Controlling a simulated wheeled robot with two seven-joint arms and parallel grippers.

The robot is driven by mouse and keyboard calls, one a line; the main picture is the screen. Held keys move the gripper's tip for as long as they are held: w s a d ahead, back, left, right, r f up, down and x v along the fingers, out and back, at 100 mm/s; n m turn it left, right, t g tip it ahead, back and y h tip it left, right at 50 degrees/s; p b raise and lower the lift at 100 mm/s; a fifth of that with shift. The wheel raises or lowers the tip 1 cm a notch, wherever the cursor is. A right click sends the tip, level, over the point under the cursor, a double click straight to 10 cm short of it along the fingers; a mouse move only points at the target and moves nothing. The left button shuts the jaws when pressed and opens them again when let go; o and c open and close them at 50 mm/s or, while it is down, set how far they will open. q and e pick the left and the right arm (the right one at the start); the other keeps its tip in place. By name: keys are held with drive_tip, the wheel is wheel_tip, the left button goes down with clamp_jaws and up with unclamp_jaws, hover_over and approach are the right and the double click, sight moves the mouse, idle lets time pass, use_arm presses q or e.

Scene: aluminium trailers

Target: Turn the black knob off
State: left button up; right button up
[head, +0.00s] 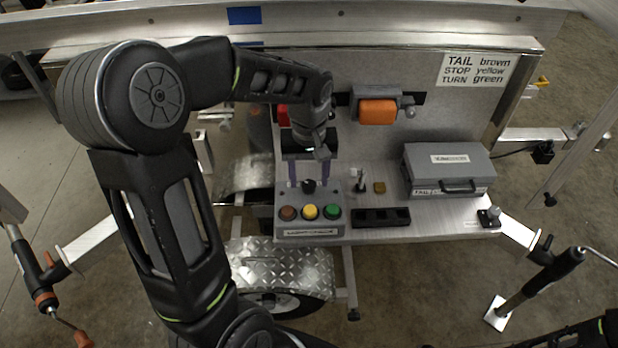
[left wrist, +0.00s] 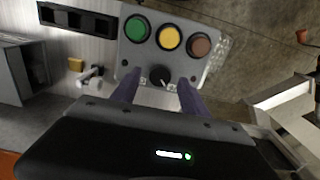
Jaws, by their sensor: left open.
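The black knob (head: 309,186) sits on top of a grey light-check box (head: 311,231), behind a row of brown, yellow and green buttons. In the left wrist view the knob (left wrist: 159,75) shows a pale pointer line on its face. My left gripper (head: 308,181) points down over the box, its two purple fingers apart. In the left wrist view my left gripper (left wrist: 158,86) has one fingertip on each side of the knob, with gaps visible; I cannot tell the height gap exactly. My right gripper is not in view.
A grey case (head: 450,172) stands on the shelf to the right, beside a black slotted tray (head: 381,217) and a small toggle switch (head: 361,180). An orange lamp (head: 377,111) is on the panel behind. A diamond-plate fender (head: 280,268) lies below the box.

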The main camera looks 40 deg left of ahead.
sight(309, 184)
use_arm(q)
wheel_tip(309, 184, up, 7)
drive_tip(key=shift+f, duration=0.15)
idle(0.6)
